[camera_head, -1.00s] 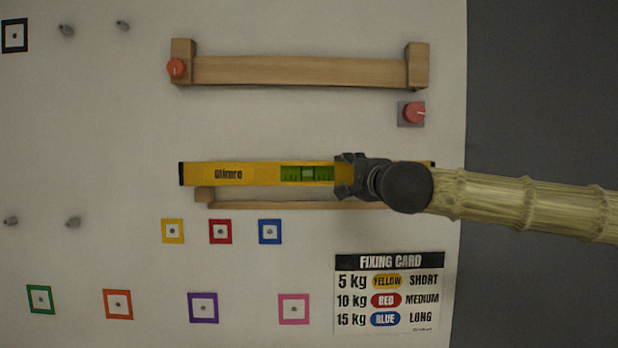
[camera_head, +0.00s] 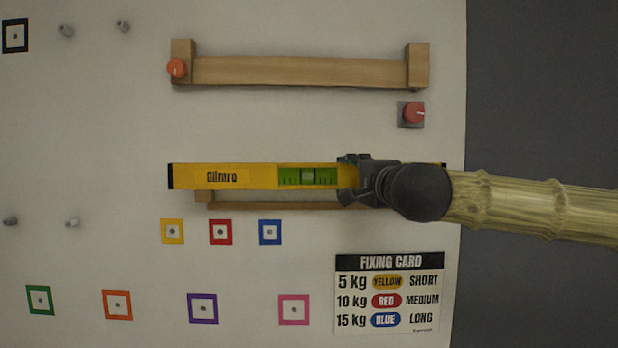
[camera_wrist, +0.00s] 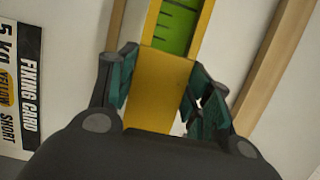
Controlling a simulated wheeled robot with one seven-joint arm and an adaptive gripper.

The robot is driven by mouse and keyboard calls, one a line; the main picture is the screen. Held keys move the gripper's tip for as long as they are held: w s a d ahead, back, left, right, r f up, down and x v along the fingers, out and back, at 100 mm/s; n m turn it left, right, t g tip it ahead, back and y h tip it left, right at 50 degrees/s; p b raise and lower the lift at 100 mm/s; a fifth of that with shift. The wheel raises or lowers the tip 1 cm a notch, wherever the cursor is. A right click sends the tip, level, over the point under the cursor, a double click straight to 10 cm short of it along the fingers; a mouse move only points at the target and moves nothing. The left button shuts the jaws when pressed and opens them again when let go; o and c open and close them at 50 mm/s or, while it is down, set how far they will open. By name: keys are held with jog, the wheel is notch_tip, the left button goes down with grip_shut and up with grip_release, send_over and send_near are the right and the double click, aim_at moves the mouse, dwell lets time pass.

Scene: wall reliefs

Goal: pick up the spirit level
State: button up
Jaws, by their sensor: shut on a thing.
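The yellow spirit level (camera_head: 228,177) lies level across the middle of the head view, with black end caps, dark lettering and a green vial window. My gripper (camera_head: 352,178) is shut on it just right of the vial. In the wrist view my gripper's two fingers (camera_wrist: 160,95) press on both long sides of the yellow spirit level (camera_wrist: 166,75), and its green vial shows beyond them. The level hides part of the wooden ledge behind it. My gripper and wrist hide part of the level's right half.
A wooden ledge (camera_head: 270,205) sits just below the level. A wooden shelf (camera_head: 300,72) with end blocks and a red knob (camera_head: 177,69) is above; another red knob (camera_head: 414,113) is at right. Colored square markers and a fixing card (camera_head: 389,293) are below. Grey pegs are at left.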

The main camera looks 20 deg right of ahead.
jog(key=shift+s+a+r, duration=0.1)
jog(key=shift+s+a, duration=0.15)
jog(key=shift+s, duration=0.55)
jog(key=shift+s+a+f, duration=0.1)
jog(key=shift+s+a, duration=0.1)
jog(key=shift+s, duration=0.65)
jog(key=shift+s+a+r, duration=0.1)
jog(key=shift+s+a, duration=0.15)
jog(key=shift+s, duration=0.55)
